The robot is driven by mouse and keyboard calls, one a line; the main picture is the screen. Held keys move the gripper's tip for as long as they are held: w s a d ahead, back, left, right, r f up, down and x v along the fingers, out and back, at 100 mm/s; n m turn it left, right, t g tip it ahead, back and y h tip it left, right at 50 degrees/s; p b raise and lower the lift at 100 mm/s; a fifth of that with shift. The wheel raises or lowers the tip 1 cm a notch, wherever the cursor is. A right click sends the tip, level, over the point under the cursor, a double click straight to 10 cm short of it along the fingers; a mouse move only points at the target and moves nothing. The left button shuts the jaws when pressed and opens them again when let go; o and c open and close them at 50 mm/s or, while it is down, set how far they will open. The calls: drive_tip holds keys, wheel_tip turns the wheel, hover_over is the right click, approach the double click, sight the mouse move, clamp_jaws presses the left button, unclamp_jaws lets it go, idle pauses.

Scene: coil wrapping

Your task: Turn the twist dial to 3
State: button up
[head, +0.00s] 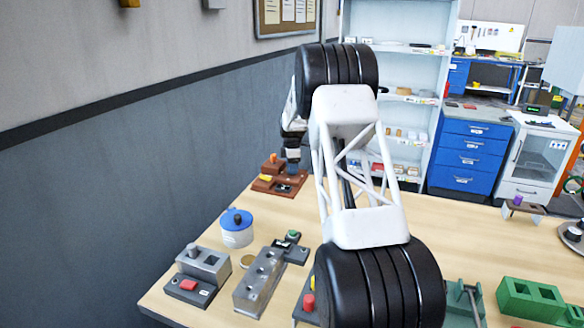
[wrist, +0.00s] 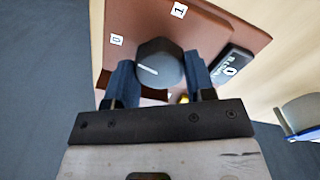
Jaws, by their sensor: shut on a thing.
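The twist dial (wrist: 160,62) is a dark grey round knob with a short white line on its lower left part. It sits on a reddish-brown base (wrist: 215,40), which also shows at the back left of the table in the head view (head: 290,187). White labels 0 (wrist: 116,40) and 1 (wrist: 179,9) are visible on the base; no label 3 shows. My gripper (wrist: 163,78) has its two dark blue fingers on either side of the dial, shut on it. In the head view my arm reaches down to the base and hides the dial.
A blue-lidded pot (head: 237,232), a grey block with a red button (head: 200,270) and a metal holed block (head: 260,282) stand nearer. A wall borders the table's left.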

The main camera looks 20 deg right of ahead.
drive_tip(key=m, duration=1.4)
drive_tip(key=shift+m, duration=0.3)
drive_tip(key=m, duration=0.3)
drive_tip(key=shift+m, duration=0.3)
drive_tip(key=m, duration=0.3)
drive_tip(key=shift+m, duration=0.3)
drive_tip(key=m, duration=0.3)
drive_tip(key=shift+m, duration=0.3)
drive_tip(key=m, duration=0.3)
drive_tip(key=shift+m, duration=0.3)
drive_tip(key=m, duration=1)
drive_tip(key=shift+m, duration=0.4)
drive_tip(key=m, duration=0.5)
drive_tip(key=shift+m, duration=0.3)
drive_tip(key=m, duration=0.5)
drive_tip(key=shift+m, duration=0.4)
